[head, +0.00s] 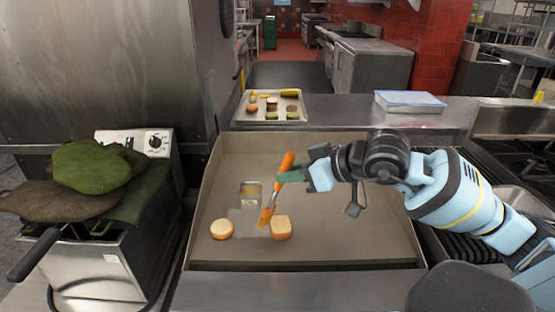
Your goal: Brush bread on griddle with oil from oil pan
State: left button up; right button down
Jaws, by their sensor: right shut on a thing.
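A flat griddle (340,240) with raised walls lies in front of me. My right gripper (292,176) is shut on a brush (273,207) with an orange handle. The brush is tilted, its orange head low between the two bread pieces, nearer the right one. I cannot tell whether the head touches the bread. My left gripper is not in view.
A tray (298,118) with several food pieces and a blue-lidded container (410,101) stand on the ledge behind the griddle. A fryer (95,255) with green cloth-like items (92,166) on top stands at left. The griddle's right part is clear.

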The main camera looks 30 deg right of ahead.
aim_at(293, 158)
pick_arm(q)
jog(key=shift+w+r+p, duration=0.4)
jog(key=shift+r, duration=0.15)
pick_arm(e)
jog(key=shift+r, duration=1.6)
jog(key=shift+r, duration=0.25)
jog(key=shift+r+p, duration=1.15)
jog(key=shift+r, duration=2.65)
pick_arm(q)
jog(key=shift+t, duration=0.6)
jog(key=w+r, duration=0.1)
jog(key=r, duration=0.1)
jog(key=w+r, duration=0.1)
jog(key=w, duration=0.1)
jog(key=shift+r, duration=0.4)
